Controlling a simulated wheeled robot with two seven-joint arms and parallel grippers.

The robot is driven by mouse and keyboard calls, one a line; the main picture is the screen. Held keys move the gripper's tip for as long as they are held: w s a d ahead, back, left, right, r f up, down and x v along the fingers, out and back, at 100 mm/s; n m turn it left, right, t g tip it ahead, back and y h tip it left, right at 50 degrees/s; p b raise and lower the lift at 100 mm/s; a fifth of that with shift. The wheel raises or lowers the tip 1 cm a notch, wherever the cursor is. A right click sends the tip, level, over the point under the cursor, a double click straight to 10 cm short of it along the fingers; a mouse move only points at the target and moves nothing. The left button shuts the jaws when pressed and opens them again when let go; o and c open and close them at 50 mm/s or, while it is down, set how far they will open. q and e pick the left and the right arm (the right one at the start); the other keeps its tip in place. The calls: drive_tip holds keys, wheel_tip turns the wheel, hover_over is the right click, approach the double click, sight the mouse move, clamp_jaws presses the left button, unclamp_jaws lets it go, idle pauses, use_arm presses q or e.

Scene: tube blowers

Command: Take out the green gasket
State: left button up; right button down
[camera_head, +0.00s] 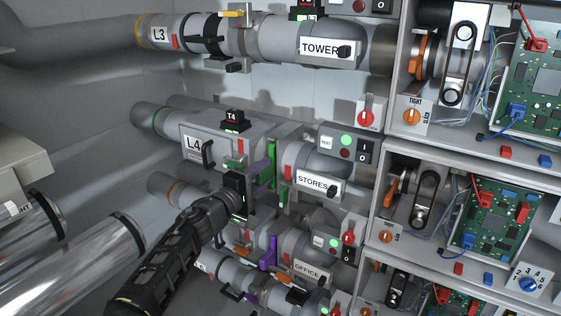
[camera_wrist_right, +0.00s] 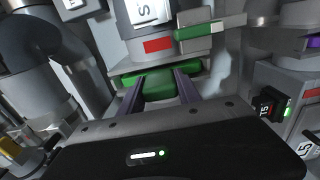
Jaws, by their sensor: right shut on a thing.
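The green gasket (camera_head: 272,163) shows in the head view as an upright green piece at the joint between the L4 pipe (camera_head: 208,138) and the STORES pipe (camera_head: 296,157). In the right wrist view, a green block of the gasket (camera_wrist_right: 159,84) lies between two purple-grey fingers, with a wider green edge behind it. My right gripper (camera_head: 262,175) is shut on it, reaching from the lower left; its dark body hides part of the L4 pipe. I cannot tell whether the gasket is still fully seated. My left gripper is not in view.
Above runs the L3 pipe with the TOWER sign (camera_head: 319,48). Below are an OFFICE pipe (camera_head: 307,269) and a purple piece (camera_head: 268,251). A green-and-grey bar (camera_wrist_right: 210,29) sits close above the fingers. Open cabinets with circuit boards (camera_head: 492,228) stand at right.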

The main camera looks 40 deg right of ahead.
sight(257, 178)
drive_tip(key=shift+s+a, duration=0.1)
drive_tip(key=shift+a, duration=0.2)
drive_tip(key=shift+v, duration=1.15)
drive_tip(key=shift+a, duration=0.2)
drive_tip(key=v, duration=0.7)
drive_tip(key=shift+s+a, duration=0.15)
drive_tip(key=shift+a, duration=0.2)
idle(0.4)
drive_tip(key=p+v, duration=0.1)
drive_tip(key=v, duration=0.7)
idle(0.5)
